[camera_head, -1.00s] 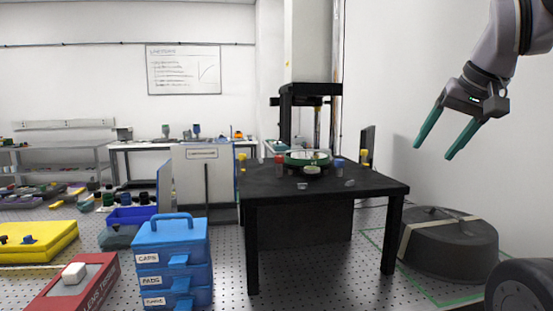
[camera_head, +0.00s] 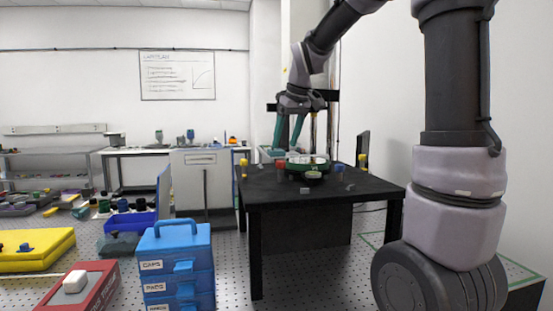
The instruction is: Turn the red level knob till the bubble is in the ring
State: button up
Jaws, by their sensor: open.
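The small red level knob (camera_head: 281,171) stands on the black table, at the front left of a round green-rimmed stage (camera_head: 307,164). My gripper (camera_head: 284,147) is open and points down, with two teal fingers. In the picture its fingertips are just above the red knob and the left part of the stage. I cannot tell how far it is from them in depth. No contact with the knob shows. The bubble and its ring are too small to make out.
The black table (camera_head: 330,193) also carries a blue knob (camera_head: 340,169), yellow posts (camera_head: 243,166) and small loose pieces. A blue drawer box (camera_head: 175,262), a red case (camera_head: 85,290) and a yellow case (camera_head: 35,246) stand at the left.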

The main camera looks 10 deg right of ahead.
aim_at(281, 162)
jog(key=x, duration=0.6)
jog(key=shift+w+d+f, duration=0.1)
jog(key=shift+f, duration=0.15)
grip_shut()
jog(key=shift+m, duration=0.4)
jog(key=shift+m+t+h, duration=0.15)
jog(key=shift+m+h, duration=0.45)
jog(key=shift+m, duration=0.7)
jog(key=shift+m+t+h, duration=0.15)
jog(key=shift+m+h, duration=0.45)
jog(key=shift+m, duration=0.7)
